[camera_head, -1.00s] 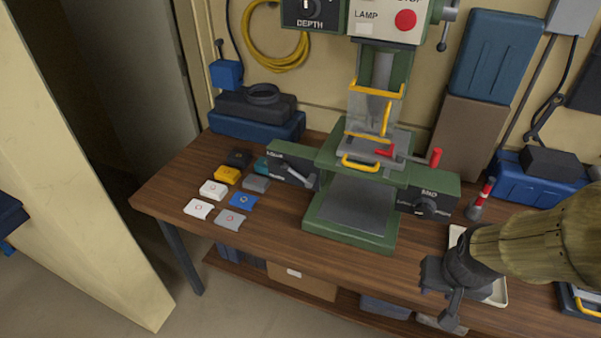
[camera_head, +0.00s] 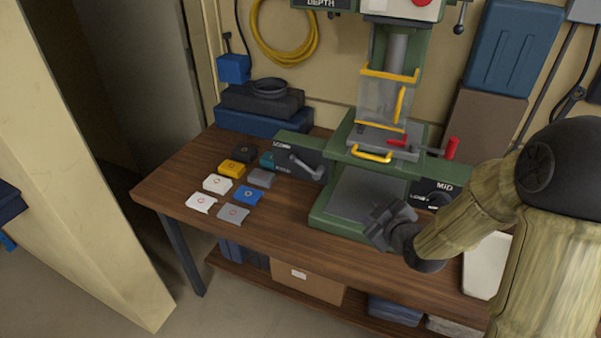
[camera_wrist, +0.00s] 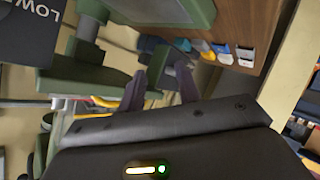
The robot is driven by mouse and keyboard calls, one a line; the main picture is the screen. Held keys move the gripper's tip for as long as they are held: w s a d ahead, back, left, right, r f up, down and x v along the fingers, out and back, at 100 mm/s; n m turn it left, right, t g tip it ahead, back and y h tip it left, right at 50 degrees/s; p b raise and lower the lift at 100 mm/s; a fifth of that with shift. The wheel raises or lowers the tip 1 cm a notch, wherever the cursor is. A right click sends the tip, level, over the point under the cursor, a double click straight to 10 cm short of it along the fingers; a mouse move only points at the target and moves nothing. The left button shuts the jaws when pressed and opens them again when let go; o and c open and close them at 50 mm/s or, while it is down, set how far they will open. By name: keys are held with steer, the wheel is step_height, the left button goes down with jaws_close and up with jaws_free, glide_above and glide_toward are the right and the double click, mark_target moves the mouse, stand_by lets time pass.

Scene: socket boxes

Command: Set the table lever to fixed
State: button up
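The green drill press (camera_head: 375,135) stands on the bench. On its left side a dark panel carries a grey lever (camera_head: 308,167), slanting down to the right; the small label by it is too small to read surely. A second dark panel on the right, marked MID, carries a knob (camera_head: 432,200). My gripper (camera_head: 386,222) is in front of the press base, to the right of and below the grey lever and apart from it. In the wrist view, its two fingers (camera_wrist: 160,88) are spread with nothing held, and a dark panel (camera_wrist: 28,35) marked LOW shows close by.
Several coloured blocks (camera_head: 233,182) lie on the bench (camera_head: 180,188) at left. A red-handled vise crank (camera_head: 450,148) sticks out right of the press, above my gripper. A yellow-edged guard (camera_head: 385,98) hangs over the press table. A white tray (camera_head: 484,265) lies at right.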

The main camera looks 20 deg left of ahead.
mark_target(300, 163)
steer(key=a+n+t+y+b, duration=0.1)
steer(key=a+n+y+b, duration=0.1)
steer(key=a+n+y, duration=0.3)
steer(key=a+r+y, duration=0.1)
steer(key=a, duration=0.3)
steer(key=shift+s+y, duration=0.15)
steer(key=shift+y, duration=0.15)
steer(key=p+x, duration=0.3)
steer(key=x, duration=1.4)
steer(key=shift+w+r+p, duration=0.15)
steer(key=shift+w+p, duration=0.1)
steer(key=shift+p, duration=0.1)
jaws_close()
